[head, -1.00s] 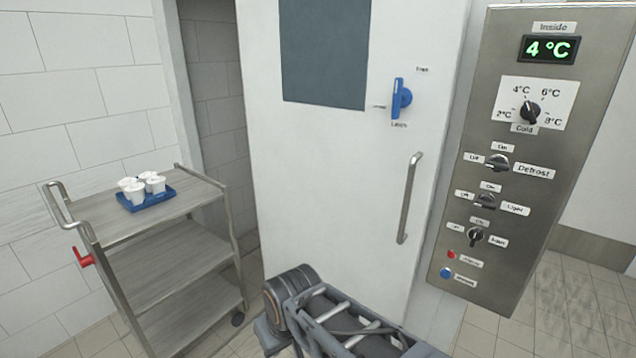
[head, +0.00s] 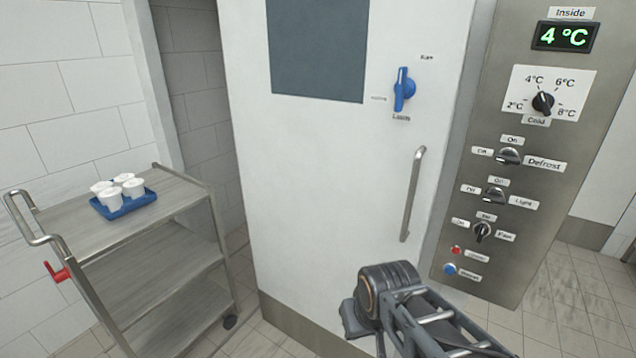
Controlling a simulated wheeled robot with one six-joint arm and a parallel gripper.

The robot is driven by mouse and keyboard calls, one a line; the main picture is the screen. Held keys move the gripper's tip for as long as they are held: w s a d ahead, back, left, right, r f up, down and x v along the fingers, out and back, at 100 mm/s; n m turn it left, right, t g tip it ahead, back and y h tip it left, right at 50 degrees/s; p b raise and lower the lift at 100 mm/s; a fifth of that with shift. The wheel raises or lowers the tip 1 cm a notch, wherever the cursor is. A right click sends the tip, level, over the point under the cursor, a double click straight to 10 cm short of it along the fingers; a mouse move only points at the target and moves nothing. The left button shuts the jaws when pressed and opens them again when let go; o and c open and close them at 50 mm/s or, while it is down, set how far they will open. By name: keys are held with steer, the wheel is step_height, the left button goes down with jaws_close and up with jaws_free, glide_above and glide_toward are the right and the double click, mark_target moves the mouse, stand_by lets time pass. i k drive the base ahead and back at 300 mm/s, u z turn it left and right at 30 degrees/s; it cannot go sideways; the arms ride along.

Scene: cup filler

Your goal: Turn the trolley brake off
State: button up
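The grey trolley (head: 160,215) stands at the left against the tiled wall, beside the door opening. Its red brake lever (head: 57,272) sits on the near left post, below the bent metal push handle (head: 30,232). The lever points to the left and slightly up from the post. A blue tray (head: 126,204) with several white cups (head: 117,190) is on the top shelf. My arm shows at the bottom right, well apart from the trolley. My gripper's fingers cannot be made out.
A white door (head: 330,190) with a blue latch (head: 403,90) and a vertical metal handle (head: 413,195) stands in the middle. A steel control panel (head: 470,240) with knobs and buttons is at the right. Tiled floor (head: 262,338) shows between trolley and door.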

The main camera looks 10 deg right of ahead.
mark_target(52, 272)
steer(key=u, duration=0.55)
steer(key=k, duration=0.65)
steer(key=u, duration=1.2)
steer(key=i, duration=0.65)
steer(key=u, duration=0.85)
steer(key=i, duration=0.9)
steer(key=z, duration=0.75)
steer(key=i, duration=0.85)
steer(key=z, duration=0.8)
steer(key=k, duration=0.6)
steer(key=u, duration=0.7)
steer(key=i, duration=0.65)
steer(key=u, duration=0.5)
